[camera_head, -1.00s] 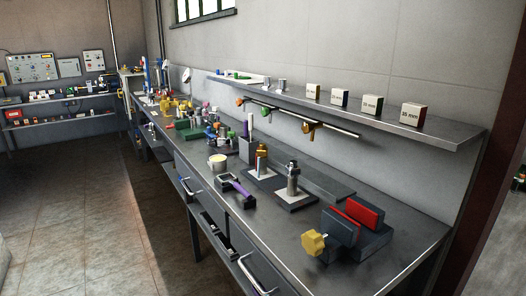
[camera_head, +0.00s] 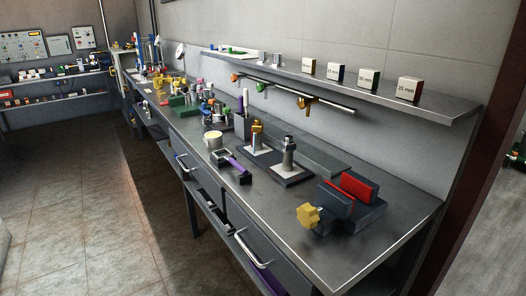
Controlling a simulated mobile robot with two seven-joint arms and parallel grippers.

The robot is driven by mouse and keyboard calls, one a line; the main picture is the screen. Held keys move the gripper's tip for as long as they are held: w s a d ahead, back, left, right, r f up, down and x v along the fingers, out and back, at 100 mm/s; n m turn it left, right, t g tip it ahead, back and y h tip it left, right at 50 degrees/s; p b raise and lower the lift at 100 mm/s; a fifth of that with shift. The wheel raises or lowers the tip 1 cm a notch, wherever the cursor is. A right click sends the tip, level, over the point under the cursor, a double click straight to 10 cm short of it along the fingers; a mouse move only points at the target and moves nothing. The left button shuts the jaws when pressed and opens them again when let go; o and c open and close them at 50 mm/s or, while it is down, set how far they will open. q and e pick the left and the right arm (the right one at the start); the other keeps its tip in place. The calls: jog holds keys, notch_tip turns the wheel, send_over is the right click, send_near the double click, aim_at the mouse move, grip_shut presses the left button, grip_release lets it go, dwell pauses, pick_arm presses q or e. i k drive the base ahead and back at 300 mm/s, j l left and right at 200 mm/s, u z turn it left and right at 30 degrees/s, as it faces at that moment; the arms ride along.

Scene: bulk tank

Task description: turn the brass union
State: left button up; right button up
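A brass-coloured fitting (camera_head: 257,134), which looks like the brass union, stands upright on a light square on the dark bench plate. A grey metal fitting (camera_head: 288,152) stands upright on a similar square in front of it to the right. They are apart from each other. Neither of my grippers is in view.
A purple-handled tool (camera_head: 237,168) lies near the front edge. Labelled blocks (camera_head: 409,90) stand on the wall shelf (camera_head: 440,112). The workbench (camera_head: 300,235) is bare at its front corner.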

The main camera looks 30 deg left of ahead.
aim_at(258, 127)
jog(key=u, duration=1.1)
jog(key=i+j+u, duration=0.45)
jog(key=i+j, duration=0.15)
jog(key=i, duration=0.1)
